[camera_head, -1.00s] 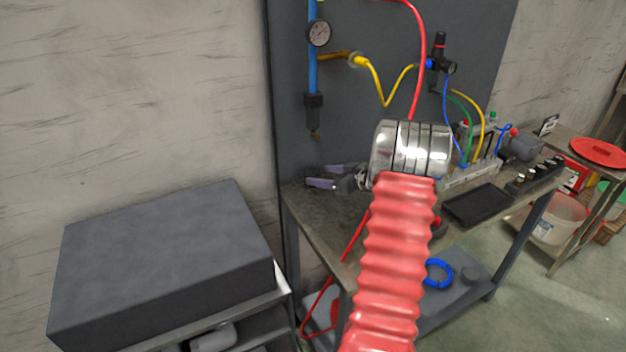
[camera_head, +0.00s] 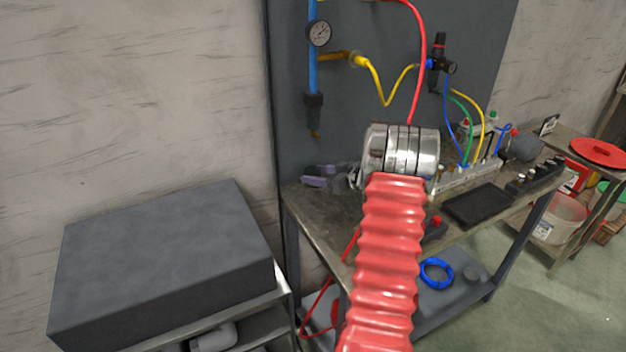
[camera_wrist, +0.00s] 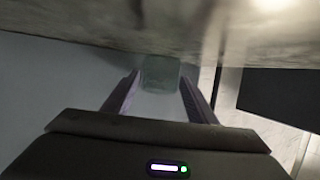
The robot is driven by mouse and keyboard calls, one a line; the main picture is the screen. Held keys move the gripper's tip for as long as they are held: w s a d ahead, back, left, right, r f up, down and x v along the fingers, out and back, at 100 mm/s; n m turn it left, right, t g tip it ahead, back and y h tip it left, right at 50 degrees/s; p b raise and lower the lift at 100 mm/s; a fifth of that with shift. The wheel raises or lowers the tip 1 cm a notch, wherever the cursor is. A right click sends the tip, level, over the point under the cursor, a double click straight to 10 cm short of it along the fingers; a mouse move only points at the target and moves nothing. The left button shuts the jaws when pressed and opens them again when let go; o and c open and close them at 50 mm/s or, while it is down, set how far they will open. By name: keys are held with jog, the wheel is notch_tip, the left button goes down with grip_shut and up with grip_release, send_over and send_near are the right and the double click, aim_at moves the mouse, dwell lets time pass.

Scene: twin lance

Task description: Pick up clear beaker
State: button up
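A clear, faintly greenish beaker (camera_wrist: 160,74) shows in the wrist view, just ahead of and partly between the two fingertips. Its outline is blurred against the grey surface behind. My gripper (camera_wrist: 160,80) is open, with one purple finger to each side of the beaker; I cannot tell whether either finger touches it. In the head view my gripper (camera_head: 324,177) is low over the left end of the workbench (camera_head: 325,222), reaching left. I cannot make out the beaker in the head view.
A grey panel (camera_head: 365,95) with a gauge (camera_head: 319,33) and hoses stands behind the bench. A black tray (camera_head: 478,205) and a manifold (camera_head: 466,176) lie to the right of my arm. A large grey block (camera_head: 160,260) stands at the left, apart from the bench.

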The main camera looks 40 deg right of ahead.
jog(key=c, duration=0.9)
jog(key=shift+s+r, duration=0.25)
jog(key=shift+r, duration=0.25)
notch_tip(320, 180, up, 6)
jog(key=s+a, duration=0.2)
jog(key=s, duration=0.4)
jog(key=s+a, duration=0.2)
jog(key=s, duration=0.4)
jog(key=s+a, duration=0.2)
jog(key=s, duration=0.4)
jog(key=shift+s, duration=0.3)
